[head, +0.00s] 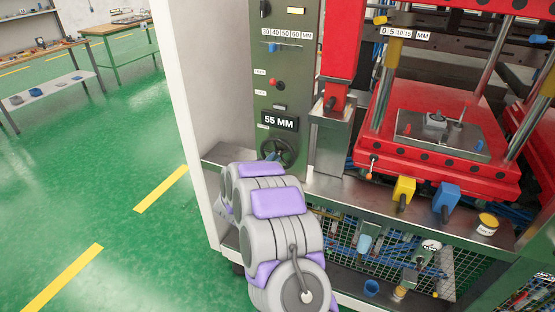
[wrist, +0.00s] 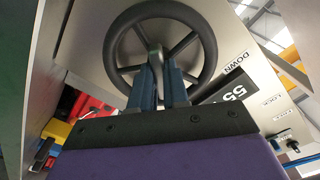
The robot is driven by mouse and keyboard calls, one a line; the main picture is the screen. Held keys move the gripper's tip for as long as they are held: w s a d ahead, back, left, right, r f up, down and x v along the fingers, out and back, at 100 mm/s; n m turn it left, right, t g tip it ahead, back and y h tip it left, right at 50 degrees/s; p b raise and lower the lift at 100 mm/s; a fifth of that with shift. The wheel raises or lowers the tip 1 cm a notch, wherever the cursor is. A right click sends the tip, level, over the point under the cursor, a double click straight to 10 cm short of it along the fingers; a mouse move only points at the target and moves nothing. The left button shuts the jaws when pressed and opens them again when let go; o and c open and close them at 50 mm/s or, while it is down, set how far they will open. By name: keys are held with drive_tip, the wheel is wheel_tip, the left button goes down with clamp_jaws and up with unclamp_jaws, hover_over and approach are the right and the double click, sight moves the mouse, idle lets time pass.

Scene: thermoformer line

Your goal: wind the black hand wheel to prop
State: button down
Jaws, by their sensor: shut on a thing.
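The black hand wheel (head: 284,149) is on the green control panel (head: 267,190), below a display (head: 279,122) reading 55 MM. In the wrist view the wheel (wrist: 208,45) fills the upper middle, with its round rim and spokes. My gripper (wrist: 160,78) is in front of it, its two blue fingers shut on a grey grip or spoke at the wheel's lower middle. In the head view my gripper (head: 271,156) reaches the wheel's lower left, and my arm hides what is below. A DOWN label (wrist: 236,64) is beside the wheel. Smaller panel labels are hard to read.
Above are a red knob (head: 276,84) and a 30–60 MM scale (head: 287,33) with a blue marker. To the right stands the red press (head: 440,100), with yellow (head: 404,188) and blue (head: 447,196) blocks on the ledge before it. The green floor at left is open.

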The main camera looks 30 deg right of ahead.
drive_tip(key=shift+w+a+r, duration=0.1)
drive_tip(key=shift+m, duration=0.9)
drive_tip(key=c, duration=1.6)
unclamp_jaws()
drive_tip(key=shift+m, duration=0.3)
drive_tip(key=o, duration=0.6)
drive_tip(key=shift+c, duration=0.2)
drive_tip(key=p+v, duration=0.3)
drive_tip(key=v, duration=1.4)
drive_tip(key=shift+a, duration=0.2)
drive_tip(key=shift+c, duration=0.4)
